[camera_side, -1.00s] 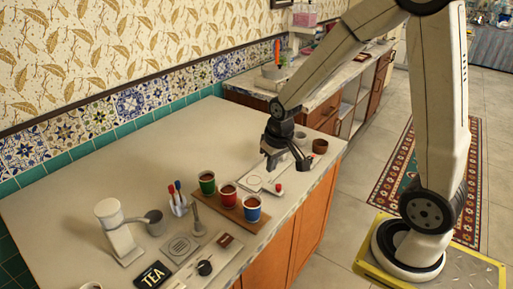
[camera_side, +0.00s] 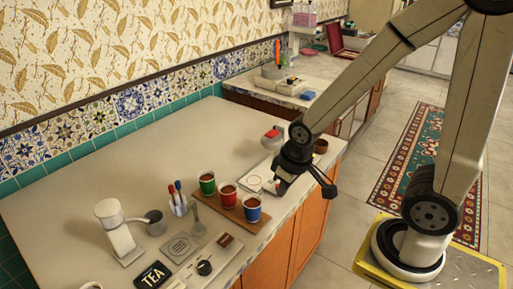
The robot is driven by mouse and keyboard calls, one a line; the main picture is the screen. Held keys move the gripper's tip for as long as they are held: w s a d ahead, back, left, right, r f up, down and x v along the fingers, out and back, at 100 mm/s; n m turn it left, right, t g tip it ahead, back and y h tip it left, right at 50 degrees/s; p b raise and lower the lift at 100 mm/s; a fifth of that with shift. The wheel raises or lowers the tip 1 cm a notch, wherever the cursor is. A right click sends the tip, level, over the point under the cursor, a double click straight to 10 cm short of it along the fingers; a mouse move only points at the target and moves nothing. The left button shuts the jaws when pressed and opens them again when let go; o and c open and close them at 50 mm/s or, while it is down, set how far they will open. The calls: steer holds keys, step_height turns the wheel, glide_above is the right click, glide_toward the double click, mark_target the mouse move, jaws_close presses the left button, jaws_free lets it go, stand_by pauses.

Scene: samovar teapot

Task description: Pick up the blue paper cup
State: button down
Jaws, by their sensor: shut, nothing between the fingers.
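The blue paper cup (camera_side: 252,211) stands upright at the right end of a wooden tray (camera_side: 232,217) near the counter's front edge. It holds something brown. A red cup (camera_side: 228,196) stands beside it in the middle and a green cup (camera_side: 207,184) at the left end. My gripper (camera_side: 281,187) is shut and empty, low over the counter to the right of the tray, apart from the blue cup. It partly hides a white plate (camera_side: 255,180) and a small red item there.
A holder with red and blue pens (camera_side: 177,200) and a grey spoon stand left of the tray. A red-topped item (camera_side: 272,136) sits behind my gripper. The counter's back middle is clear.

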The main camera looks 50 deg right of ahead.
steer(key=c, duration=1.3)
jaws_free()
steer(key=o, duration=1.3)
steer(key=w+d+f+m+g, duration=0.1)
steer(key=w+d+f+m, duration=0.1)
steer(key=w+m, duration=0.4)
steer(key=w+d+f+m+g, duration=0.1)
steer(key=w+f+m, duration=0.4)
steer(key=m, duration=0.7)
steer(key=shift+w+d+f+g, duration=0.3)
steer(key=shift+w+d, duration=0.2)
steer(key=shift+w, duration=0.35)
